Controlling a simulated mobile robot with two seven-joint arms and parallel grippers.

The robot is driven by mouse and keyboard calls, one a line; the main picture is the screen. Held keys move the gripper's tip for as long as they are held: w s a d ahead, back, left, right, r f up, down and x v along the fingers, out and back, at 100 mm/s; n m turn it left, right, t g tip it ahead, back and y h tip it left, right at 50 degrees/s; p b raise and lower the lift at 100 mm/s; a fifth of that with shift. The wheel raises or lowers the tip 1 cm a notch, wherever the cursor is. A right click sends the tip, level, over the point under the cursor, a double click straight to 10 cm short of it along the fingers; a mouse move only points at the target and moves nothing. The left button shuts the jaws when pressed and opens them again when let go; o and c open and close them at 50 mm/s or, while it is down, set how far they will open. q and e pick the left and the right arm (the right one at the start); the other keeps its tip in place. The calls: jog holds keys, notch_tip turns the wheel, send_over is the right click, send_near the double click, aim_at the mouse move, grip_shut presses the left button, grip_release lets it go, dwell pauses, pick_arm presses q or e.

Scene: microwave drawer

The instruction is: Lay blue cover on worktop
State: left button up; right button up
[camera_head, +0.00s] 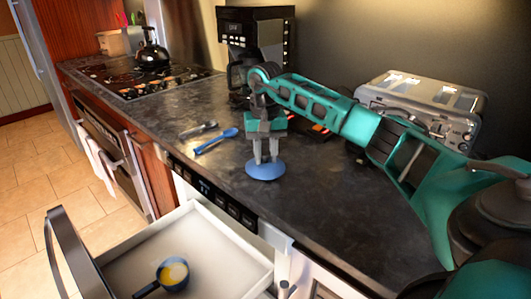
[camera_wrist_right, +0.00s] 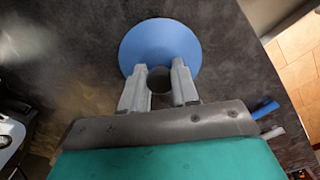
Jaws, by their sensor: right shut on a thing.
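The blue cover (camera_head: 265,171) is a round disc at the dark worktop (camera_head: 315,192), in the middle of the head view. My right gripper (camera_head: 266,158) points down over it, shut on a part at its centre. In the right wrist view the blue cover (camera_wrist_right: 160,42) fills the top middle, and the right gripper's fingers (camera_wrist_right: 160,75) close on its dark round knob. Whether the cover touches the worktop or hangs just above it I cannot tell. My left gripper is not in view.
An open drawer (camera_head: 215,222) below the worktop holds a blue pan (camera_head: 172,274) with yellow contents. A blue utensil (camera_head: 215,141) and a grey one (camera_head: 198,130) lie left of the cover. Worktop right of the cover is clear.

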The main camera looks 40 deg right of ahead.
aim_at(265, 153)
jog(key=o, duration=1)
notch_tip(265, 153, up, 12)
jog(key=shift+r+p, duration=0.1)
jog(key=shift+p, duration=0.25)
